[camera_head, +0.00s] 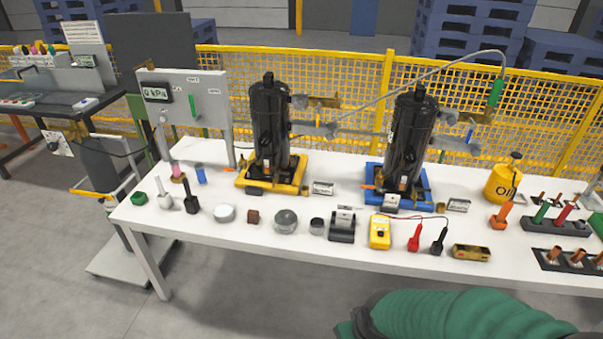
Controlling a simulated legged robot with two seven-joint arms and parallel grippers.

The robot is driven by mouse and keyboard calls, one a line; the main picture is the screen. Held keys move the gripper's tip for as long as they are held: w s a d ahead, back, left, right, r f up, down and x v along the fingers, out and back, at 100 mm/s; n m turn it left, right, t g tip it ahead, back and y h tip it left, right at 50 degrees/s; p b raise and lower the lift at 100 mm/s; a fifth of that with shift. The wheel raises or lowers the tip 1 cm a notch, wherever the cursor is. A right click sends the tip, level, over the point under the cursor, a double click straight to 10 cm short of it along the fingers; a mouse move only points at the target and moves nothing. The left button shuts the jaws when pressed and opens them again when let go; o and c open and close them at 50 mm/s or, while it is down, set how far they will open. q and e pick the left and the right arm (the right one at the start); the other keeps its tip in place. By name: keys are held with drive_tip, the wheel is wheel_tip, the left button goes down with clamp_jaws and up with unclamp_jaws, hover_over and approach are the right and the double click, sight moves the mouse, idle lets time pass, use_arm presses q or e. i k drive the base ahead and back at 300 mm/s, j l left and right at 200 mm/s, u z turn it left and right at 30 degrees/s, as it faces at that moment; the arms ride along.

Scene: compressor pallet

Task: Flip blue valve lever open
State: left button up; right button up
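A small blue lever (470,134) shows at the grey fitting on the right side of the right black compressor (408,135). It looks roughly upright with a slight tilt; it is too small to tell whether the valve is open or shut. This compressor stands on a blue base (425,192). A left black compressor (270,120) stands on a yellow base (297,181), with a yellowish fitting on its right. Neither of my grippers shows in the view, and nothing touches the blue lever.
A thin hose with a green handle (496,92) arches above the right compressor. A gauge panel (185,110) stands at the left. The white table's (250,239) front holds a yellow meter (380,232) and several small parts. A green ribbed shape (465,316) covers the bottom right.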

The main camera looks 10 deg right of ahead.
sight(473, 123)
drive_tip(key=i+l+u, duration=0.15)
drive_tip(key=l+u, duration=0.2)
drive_tip(key=l, duration=1.2)
drive_tip(key=l+u, duration=0.35)
drive_tip(key=l, duration=1.7)
drive_tip(key=k+l, duration=0.1)
drive_tip(key=l, duration=0.4)
